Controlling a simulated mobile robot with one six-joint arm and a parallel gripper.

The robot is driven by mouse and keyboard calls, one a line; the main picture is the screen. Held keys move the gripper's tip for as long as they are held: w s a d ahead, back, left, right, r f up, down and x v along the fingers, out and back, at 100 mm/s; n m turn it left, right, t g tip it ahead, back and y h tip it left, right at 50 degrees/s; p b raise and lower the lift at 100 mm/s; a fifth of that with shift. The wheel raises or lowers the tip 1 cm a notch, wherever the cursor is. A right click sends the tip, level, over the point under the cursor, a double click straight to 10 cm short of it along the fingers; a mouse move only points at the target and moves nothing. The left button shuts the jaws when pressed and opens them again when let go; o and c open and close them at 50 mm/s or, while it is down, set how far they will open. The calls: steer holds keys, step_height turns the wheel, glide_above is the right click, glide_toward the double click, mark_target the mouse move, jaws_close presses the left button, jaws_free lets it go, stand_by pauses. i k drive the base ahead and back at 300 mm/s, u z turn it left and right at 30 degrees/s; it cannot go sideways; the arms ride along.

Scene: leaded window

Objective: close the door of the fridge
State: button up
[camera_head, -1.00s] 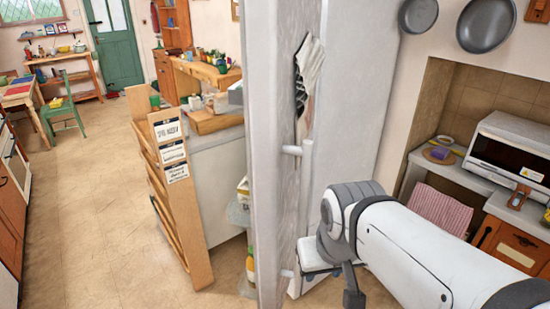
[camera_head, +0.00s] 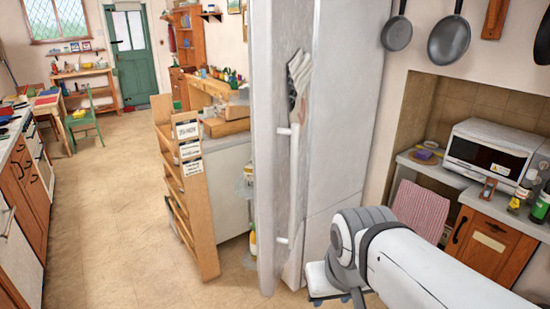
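The fridge door (camera_head: 272,150) is a tall pale grey-white panel standing ajar in the middle of the head view. Its long vertical white handle (camera_head: 294,185) faces right. The white fridge body (camera_head: 345,120) stands behind it and to its right. Bottles (camera_head: 252,240) show beyond the door's left edge, low down. My gripper (camera_head: 335,293) is low, right of the handle's lower end, in front of the fridge's lower part. It looks apart from the handle, but contact with the door cannot be told. My white arm hides part of the gripper, and the fingers are not clear.
A wooden rack with labels (camera_head: 200,210) and a counter (camera_head: 230,180) stand left of the door. Open floor (camera_head: 115,220) lies further left, beside cabinets (camera_head: 25,190). A white toaster oven (camera_head: 490,150) and an orange cabinet (camera_head: 490,250) are at right.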

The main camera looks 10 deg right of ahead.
mark_target(277, 30)
steer(key=z, duration=0.2)
steer(key=i, duration=0.85)
steer(key=u, duration=0.55)
steer(key=k, duration=0.85)
steer(key=z, duration=0.5)
steer(key=i, duration=0.5)
steer(key=z, duration=0.05)
